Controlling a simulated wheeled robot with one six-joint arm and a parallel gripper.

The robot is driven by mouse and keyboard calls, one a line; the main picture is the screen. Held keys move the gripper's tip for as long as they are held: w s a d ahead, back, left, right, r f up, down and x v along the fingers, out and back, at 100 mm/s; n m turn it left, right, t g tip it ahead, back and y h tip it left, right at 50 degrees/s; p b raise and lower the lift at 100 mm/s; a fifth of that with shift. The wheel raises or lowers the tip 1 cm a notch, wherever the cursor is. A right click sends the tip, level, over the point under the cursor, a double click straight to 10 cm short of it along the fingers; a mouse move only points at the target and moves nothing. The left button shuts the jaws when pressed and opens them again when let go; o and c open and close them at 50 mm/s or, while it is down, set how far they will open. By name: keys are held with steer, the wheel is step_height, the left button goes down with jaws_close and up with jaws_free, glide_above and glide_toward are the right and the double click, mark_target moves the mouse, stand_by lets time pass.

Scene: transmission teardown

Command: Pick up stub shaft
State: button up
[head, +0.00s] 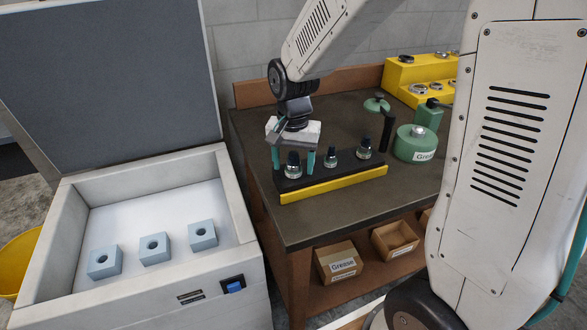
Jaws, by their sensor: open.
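Three short dark-topped shafts with shiny metal collars stand upright in a black rack (312,183) with a yellow front edge on the workbench. I take these to be the stub shafts; the picture does not show which one is meant. The left shaft (293,165), the middle shaft (332,155) and the right shaft (364,149) are spaced along the rack. My gripper (293,168) points down over the rack's left end, open, with its teal fingers on either side of the left shaft. Whether they touch it cannot be told.
A green grease pot (416,144) stands right of the rack. A yellow stepped stand (418,76) with metal rings is at the back. Left of the bench, an open-lidded white chest (60,222) holds three blue blocks (155,249) with holes. The bench front is clear.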

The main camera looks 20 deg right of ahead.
steer(key=shift+f, duration=0.2)
steer(key=c, duration=1.4)
steer(key=shift+o, duration=0.2)
steer(key=shift+r, duration=0.1)
